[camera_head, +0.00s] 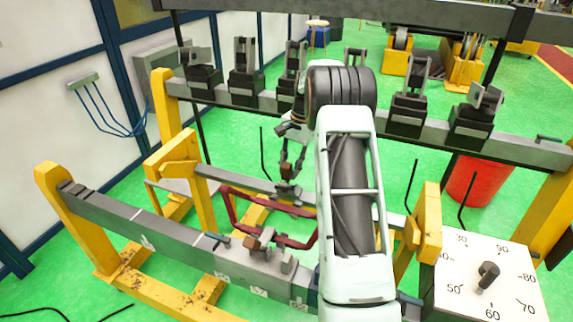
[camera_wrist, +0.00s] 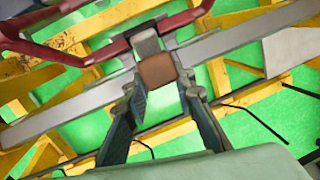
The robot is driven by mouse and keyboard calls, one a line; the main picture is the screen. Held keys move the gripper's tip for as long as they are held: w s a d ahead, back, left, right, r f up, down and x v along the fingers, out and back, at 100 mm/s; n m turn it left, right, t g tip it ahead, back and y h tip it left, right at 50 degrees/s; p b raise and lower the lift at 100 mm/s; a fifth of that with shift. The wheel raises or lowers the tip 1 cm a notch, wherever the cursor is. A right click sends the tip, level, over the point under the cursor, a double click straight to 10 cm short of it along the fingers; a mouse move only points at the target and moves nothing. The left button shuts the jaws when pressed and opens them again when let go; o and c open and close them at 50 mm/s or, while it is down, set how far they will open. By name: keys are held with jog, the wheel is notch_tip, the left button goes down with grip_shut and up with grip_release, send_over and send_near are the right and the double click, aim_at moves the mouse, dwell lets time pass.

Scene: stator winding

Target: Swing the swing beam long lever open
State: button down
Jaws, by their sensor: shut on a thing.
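The long lever shows as a short grey arm with a brown block-shaped end (camera_wrist: 157,71) in the wrist view. In the head view the brown end (camera_head: 287,170) stands above the middle grey beam (camera_head: 240,179). My gripper (camera_head: 291,158) reaches down to it from above. In the wrist view my gripper (camera_wrist: 162,84) has one finger on each side of the brown end and is shut on it. The grey beam (camera_wrist: 70,108) runs slantwise behind the lever. The lever's pivot and part of the beam are hidden by my arm and fingers.
A dark red frame (camera_head: 232,208) lies between the middle beam and the front grey beam (camera_head: 160,230). A second brown-ended clamp (camera_head: 262,238) sits on the front beam. Yellow supports (camera_head: 195,195) stand around. A rear rail carries several black clamps (camera_head: 244,75). A white dial board (camera_head: 480,285) stands at right.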

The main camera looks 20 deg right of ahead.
jog(key=shift+w+f, duration=0.1)
jog(key=shift+w, duration=0.15)
dwell(0.7)
jog(key=c, duration=1.6)
grip_release()
jog(key=shift+w+d+f, duration=0.1)
jog(key=shift+w, duration=0.05)
jog(key=shift+r, duration=0.2)
jog(key=r, duration=0.4)
jog(key=d+r, duration=0.1)
jog(key=r, duration=0.2)
jog(key=d+r, duration=0.1)
jog(key=r, duration=0.3)
jog(key=shift+s+d+r, duration=0.15)
jog(key=shift+s+r, duration=0.15)
jog(key=shift+f, duration=0.1)
